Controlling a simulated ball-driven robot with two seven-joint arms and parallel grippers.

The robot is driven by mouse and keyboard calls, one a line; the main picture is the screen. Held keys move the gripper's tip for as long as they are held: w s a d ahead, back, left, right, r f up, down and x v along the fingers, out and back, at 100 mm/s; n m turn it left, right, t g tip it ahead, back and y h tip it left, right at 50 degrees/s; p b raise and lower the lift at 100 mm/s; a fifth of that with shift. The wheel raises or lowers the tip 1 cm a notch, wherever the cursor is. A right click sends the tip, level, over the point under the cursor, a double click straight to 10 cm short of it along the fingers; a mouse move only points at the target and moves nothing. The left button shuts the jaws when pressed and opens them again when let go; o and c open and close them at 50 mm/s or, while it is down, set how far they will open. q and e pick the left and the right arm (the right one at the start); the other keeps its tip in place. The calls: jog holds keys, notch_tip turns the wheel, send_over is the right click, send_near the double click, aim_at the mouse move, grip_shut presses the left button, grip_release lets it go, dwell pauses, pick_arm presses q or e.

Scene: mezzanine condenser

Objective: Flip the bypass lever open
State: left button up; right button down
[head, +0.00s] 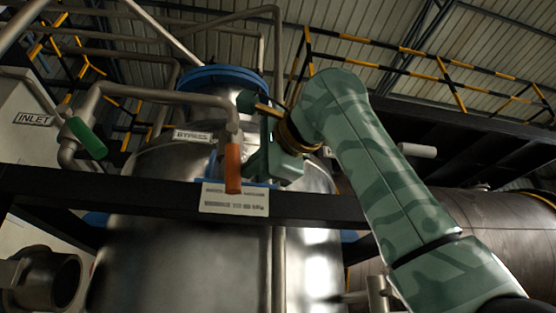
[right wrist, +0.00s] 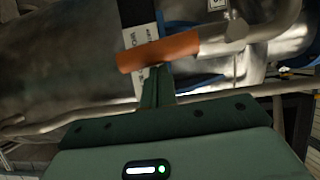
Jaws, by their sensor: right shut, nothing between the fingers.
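The bypass lever has an orange handle (head: 233,168) that hangs straight down from the grey pipe elbow, right of the BYPASS label (head: 193,136). In the right wrist view the orange handle (right wrist: 158,50) runs across the picture, just beyond the fingertips. My right gripper (head: 252,167) is to the right of the handle, its fingers shut with nothing between them. In the right wrist view the shut fingers (right wrist: 157,82) reach up to the handle's edge; whether they touch it I cannot tell. My left gripper is not in view.
A green lever handle (head: 87,138) sits by the INLET label (head: 35,119) on the left. A dark beam (head: 150,198) crosses in front of the steel tank (head: 180,255). A white placard (head: 234,199) is just below the orange handle. Pipes surround the lever.

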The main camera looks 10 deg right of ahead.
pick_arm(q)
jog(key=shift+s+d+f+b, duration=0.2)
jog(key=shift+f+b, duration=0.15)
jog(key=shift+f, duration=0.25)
pick_arm(e)
jog(key=shift+a+f+m, duration=0.15)
jog(key=shift+a+m, duration=0.25)
jog(key=shift+a, duration=0.05)
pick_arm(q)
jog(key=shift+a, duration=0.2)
